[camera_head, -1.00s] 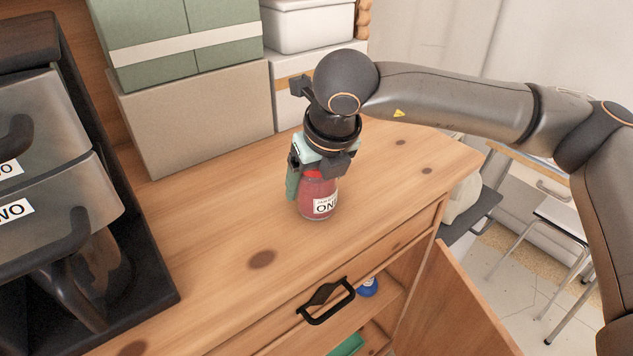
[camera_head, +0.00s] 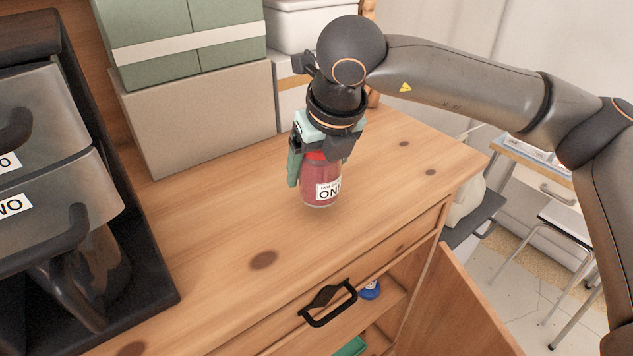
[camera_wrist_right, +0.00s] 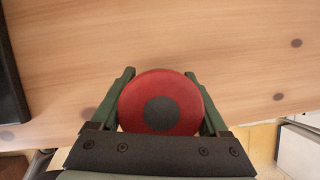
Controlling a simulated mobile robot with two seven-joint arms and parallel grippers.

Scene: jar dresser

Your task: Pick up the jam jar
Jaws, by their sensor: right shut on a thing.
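The jam jar (camera_head: 321,186) is a glass jar with red contents, a red lid and a white label reading "ONE" in part. It is upright and appears a little above the wooden dresser top. My right gripper (camera_head: 318,158) comes down from above and is shut on the jar near its lid. In the right wrist view the red lid (camera_wrist_right: 161,101) with a dark centre disc sits between the two green fingers of my right gripper (camera_wrist_right: 161,104). My left gripper does not show.
The dresser top (camera_head: 215,235) is clear around the jar. Boxes (camera_head: 200,115) stand at the back. A dark drawer unit (camera_head: 60,200) stands at the left. Below the front edge are a black handle (camera_head: 328,303) and an open door (camera_head: 455,305).

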